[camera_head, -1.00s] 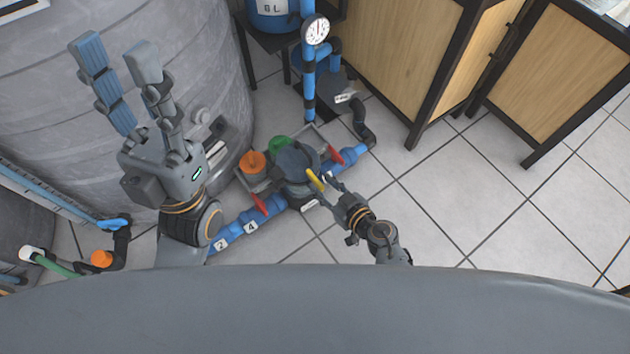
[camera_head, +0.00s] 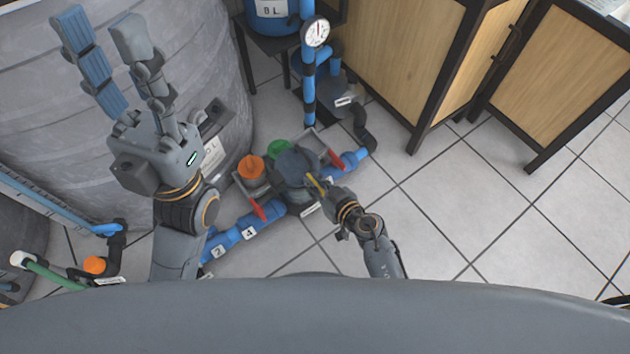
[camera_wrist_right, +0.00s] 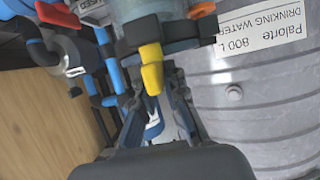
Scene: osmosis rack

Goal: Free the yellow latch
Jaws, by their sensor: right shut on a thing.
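The yellow latch (camera_head: 315,183) sits on the near right side of the round dark grey housing (camera_head: 295,165). In the right wrist view the yellow latch (camera_wrist_right: 151,70) shows at the fingertips. My right gripper (camera_head: 325,188) is at the latch and shut on it; in the right wrist view its fingers (camera_wrist_right: 155,92) lie on either side of the latch's lower end. The exact contact is partly hidden. My left gripper (camera_head: 98,25) is raised at the upper left in front of the big grey tank, with its fingers apart and empty.
Blue pipes with red handles (camera_head: 258,210) run beside the housing. An orange cap (camera_head: 251,167) and a green cap (camera_head: 279,149) are close by. A vertical blue pipe with a gauge (camera_head: 316,32) stands behind. Wooden cabinets are at the upper right; tiled floor (camera_head: 470,210) is clear.

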